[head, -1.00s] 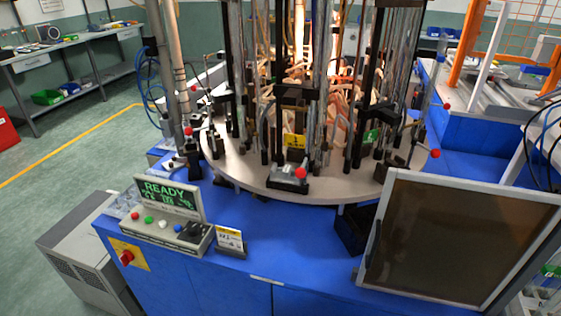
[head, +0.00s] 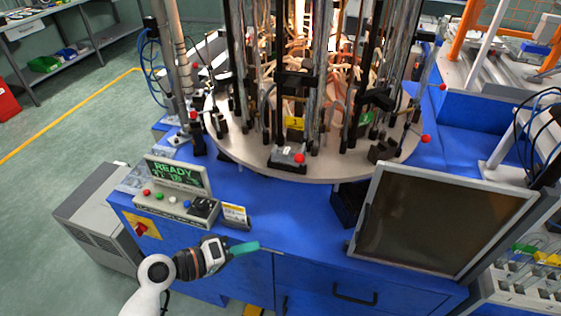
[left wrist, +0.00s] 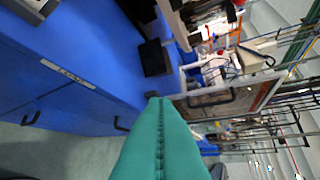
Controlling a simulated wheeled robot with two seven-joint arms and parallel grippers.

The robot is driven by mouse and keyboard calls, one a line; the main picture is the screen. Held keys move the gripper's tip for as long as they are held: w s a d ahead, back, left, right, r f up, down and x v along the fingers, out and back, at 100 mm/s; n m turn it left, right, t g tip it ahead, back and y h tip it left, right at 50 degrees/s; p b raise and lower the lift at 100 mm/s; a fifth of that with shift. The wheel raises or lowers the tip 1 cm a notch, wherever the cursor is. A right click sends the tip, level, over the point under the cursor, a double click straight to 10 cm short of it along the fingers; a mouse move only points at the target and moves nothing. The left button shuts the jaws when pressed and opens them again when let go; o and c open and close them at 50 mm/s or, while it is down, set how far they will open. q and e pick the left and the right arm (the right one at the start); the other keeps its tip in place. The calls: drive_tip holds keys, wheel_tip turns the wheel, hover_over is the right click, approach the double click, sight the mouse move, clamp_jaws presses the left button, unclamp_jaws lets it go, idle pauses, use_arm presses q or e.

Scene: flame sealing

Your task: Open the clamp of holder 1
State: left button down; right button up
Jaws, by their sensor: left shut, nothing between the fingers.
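The round grey turntable (head: 335,166) carries several upright holders. The front holder has a yellow label (head: 294,123), which seems to read 1, and a clamp (head: 284,158) with a red knob (head: 299,158) at the turntable's front edge. I cannot tell from the view whether this clamp is open or shut. My left gripper (head: 246,248) has teal fingers and is shut and empty. It is in front of the blue cabinet, below and left of the clamp, well apart from it. Its shut fingers fill the middle of the left wrist view (left wrist: 160,140). My right gripper is not in view.
A control panel reading READY (head: 180,178) and a small sign (head: 236,214) stand on the blue cabinet top (head: 285,208). A dark framed screen (head: 435,215) rises at the right. Tall rods and glass tubes crowd the turntable. The cabinet top before the clamp is clear.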

use_arm(q)
drive_tip(key=w+a+r+n+t+h, duration=0.2)
drive_tip(key=w+a+r+n+t, duration=0.3)
drive_tip(key=w+r+n, duration=0.2)
drive_tip(key=shift+w+r+t, duration=0.3)
drive_tip(key=shift+w+r, duration=0.15)
drive_tip(key=shift+w, duration=0.75)
drive_tip(key=s+d+p+x, duration=0.2)
drive_tip(key=p+x, duration=0.4)
drive_tip(key=x, duration=0.7)
drive_tip(key=shift+r, duration=0.3)
drive_tip(key=shift+s+a+f+n, duration=0.1)
drive_tip(key=shift+s+n, duration=0.1)
drive_tip(key=shift+n, duration=0.1)
